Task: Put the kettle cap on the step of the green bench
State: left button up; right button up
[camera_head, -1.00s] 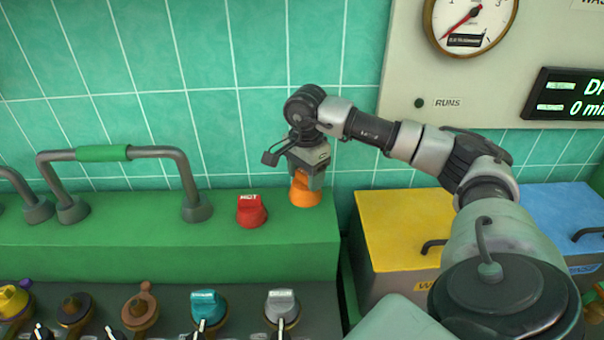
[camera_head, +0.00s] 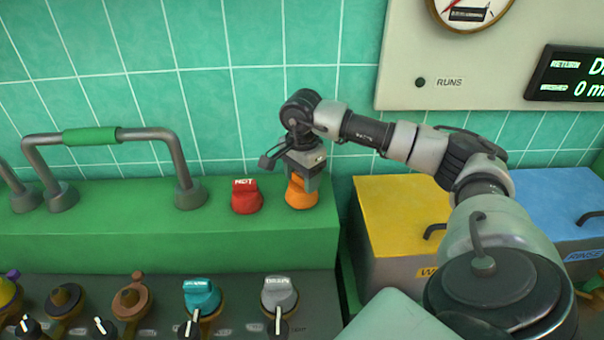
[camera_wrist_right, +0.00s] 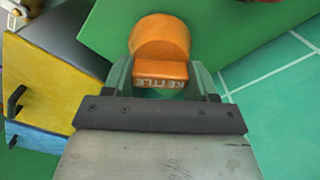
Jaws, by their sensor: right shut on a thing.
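The orange kettle cap (camera_head: 301,193) is at the right end of the green bench's raised step (camera_head: 120,225), beside a red cap marked HOT (camera_head: 247,196). My right gripper (camera_head: 303,172) is above it with its fingers down, shut on the cap's upper grip. In the right wrist view the orange cap (camera_wrist_right: 160,38), lettered KETTLE, sits between the two fingers of my right gripper (camera_wrist_right: 164,78), with the green surface behind it. The cap's base appears to touch the step. My left gripper is not in view.
A grey pipe handle with a green sleeve (camera_head: 90,136) stands on the step at left. Several coloured knobs, including a teal one (camera_head: 201,297), line the front panel. Yellow (camera_head: 400,215) and blue (camera_head: 545,205) bins stand at right. The tiled wall is close behind.

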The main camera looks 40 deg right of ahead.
jog(key=shift+f+b, duration=0.45)
jog(key=shift+f, duration=0.1)
jog(key=o, duration=1)
jog(key=shift+c, duration=0.2)
notch_tip(320, 180, up, 11)
jog(key=shift+f+b, duration=0.1)
jog(key=shift+b, duration=0.6)
